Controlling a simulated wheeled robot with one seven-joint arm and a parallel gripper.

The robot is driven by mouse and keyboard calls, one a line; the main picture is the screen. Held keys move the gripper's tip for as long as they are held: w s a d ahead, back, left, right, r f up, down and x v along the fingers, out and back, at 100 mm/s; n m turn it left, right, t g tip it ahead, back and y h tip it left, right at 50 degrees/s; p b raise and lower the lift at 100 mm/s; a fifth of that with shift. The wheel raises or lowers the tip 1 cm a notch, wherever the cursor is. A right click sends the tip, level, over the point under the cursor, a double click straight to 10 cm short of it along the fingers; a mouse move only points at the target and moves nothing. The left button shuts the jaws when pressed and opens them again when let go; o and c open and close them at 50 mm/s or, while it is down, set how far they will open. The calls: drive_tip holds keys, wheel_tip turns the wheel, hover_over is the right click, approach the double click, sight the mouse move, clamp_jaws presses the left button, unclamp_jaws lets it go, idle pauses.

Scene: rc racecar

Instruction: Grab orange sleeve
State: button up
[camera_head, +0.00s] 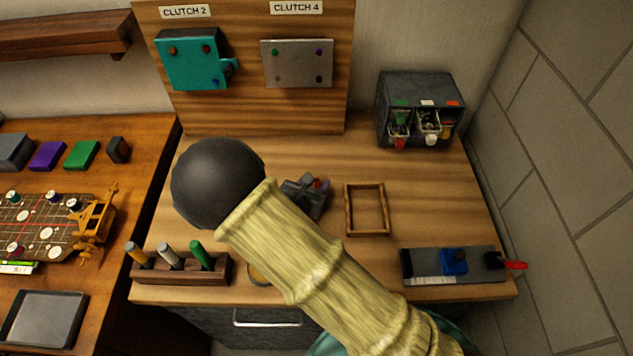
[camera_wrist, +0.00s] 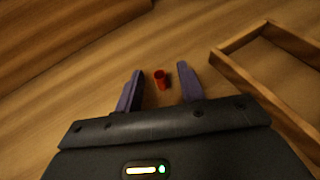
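The orange sleeve (camera_wrist: 160,80) is a small, hollow, red-orange cylinder standing on the wooden bench top in the wrist view. My gripper (camera_wrist: 159,72) is open, with its two purple-grey fingers on either side of the sleeve and a visible gap to each. The height of the fingertips above the bench is hard to tell. In the head view my gripper (camera_head: 305,196) is a dark shape at mid-bench, partly hidden by my arm. A small red spot (camera_head: 318,183) beside it appears to be the sleeve.
A wooden frame tray (camera_head: 386,212) lies just right of my gripper, and its wall (camera_wrist: 238,78) is close in the wrist view. A pen holder (camera_head: 182,275) stands front left, a grey fixture (camera_head: 425,266) front right, and a drawer box (camera_head: 420,88) at the back.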

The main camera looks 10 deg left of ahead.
drive_tip(key=shift+c, duration=0.2)
clamp_jaws()
drive_tip(key=shift+r, duration=0.15)
wheel_tip(320, 180, up, 10)
idle(0.5)
